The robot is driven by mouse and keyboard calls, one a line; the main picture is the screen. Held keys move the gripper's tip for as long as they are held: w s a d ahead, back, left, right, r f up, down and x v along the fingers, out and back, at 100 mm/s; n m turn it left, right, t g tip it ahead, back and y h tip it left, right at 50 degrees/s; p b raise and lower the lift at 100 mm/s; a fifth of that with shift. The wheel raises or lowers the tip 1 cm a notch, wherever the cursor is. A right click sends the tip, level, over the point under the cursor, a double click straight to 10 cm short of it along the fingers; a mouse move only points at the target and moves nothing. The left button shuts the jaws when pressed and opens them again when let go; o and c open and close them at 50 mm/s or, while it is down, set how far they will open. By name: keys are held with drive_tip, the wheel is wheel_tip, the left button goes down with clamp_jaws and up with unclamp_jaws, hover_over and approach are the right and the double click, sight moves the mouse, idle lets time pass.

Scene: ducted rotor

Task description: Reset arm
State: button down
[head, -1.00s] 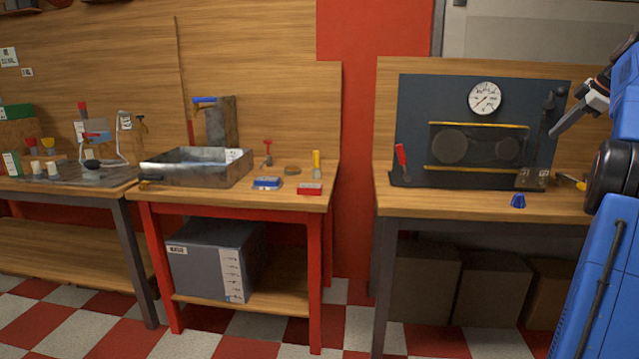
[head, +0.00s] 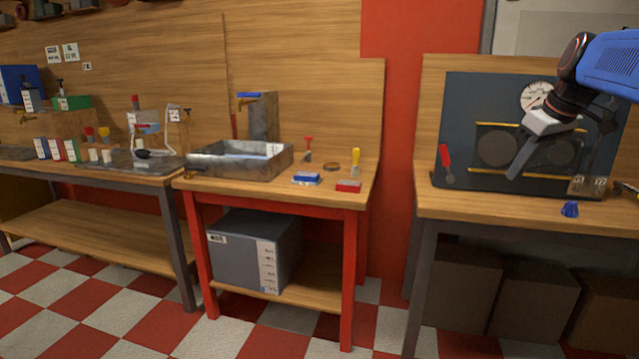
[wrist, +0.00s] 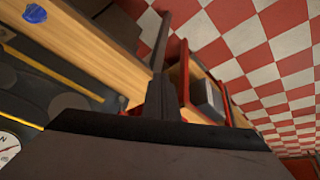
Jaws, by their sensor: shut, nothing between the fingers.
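My gripper (head: 520,160) is in the right part of the head view, in front of the dark panel with the dial. Its fingers are together with nothing between them, pointing down and to the left. My blue arm reaches in from the right edge. In the wrist view my gripper (wrist: 160,70) shows as dark closed fingers, with the workbench edge and checkered floor beyond. The gripper is apart from everything on the bench. The dial gauge (head: 534,94) is partly hidden behind my arm.
The right bench (head: 470,205) carries the dark panel (head: 460,105), a red-handled lever (head: 444,157) and a blue knob-like piece (head: 570,209). The red-legged bench (head: 330,195) holds a metal basin (head: 215,165), a blue block (head: 306,178) and a red block (head: 348,186). Open checkered floor lies in front.

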drive_tip(key=s+a+f+m, duration=0.2)
drive_tip(key=s+a+f, duration=1)
drive_tip(key=s, duration=0.3)
drive_tip(key=s+a+f+m, duration=0.1)
drive_tip(key=s+a+f, duration=0.1)
drive_tip(key=s+f, duration=0.4)
drive_tip(key=s+a+f+m+h, duration=0.1)
drive_tip(key=s+a+f, duration=0.1)
drive_tip(key=s+f, duration=0.5)
wheel_tip(320, 180, down, 2)
drive_tip(key=shift+s+a+f, duration=0.1)
drive_tip(key=shift+s+a, duration=0.1)
drive_tip(key=shift+a, duration=0.2)
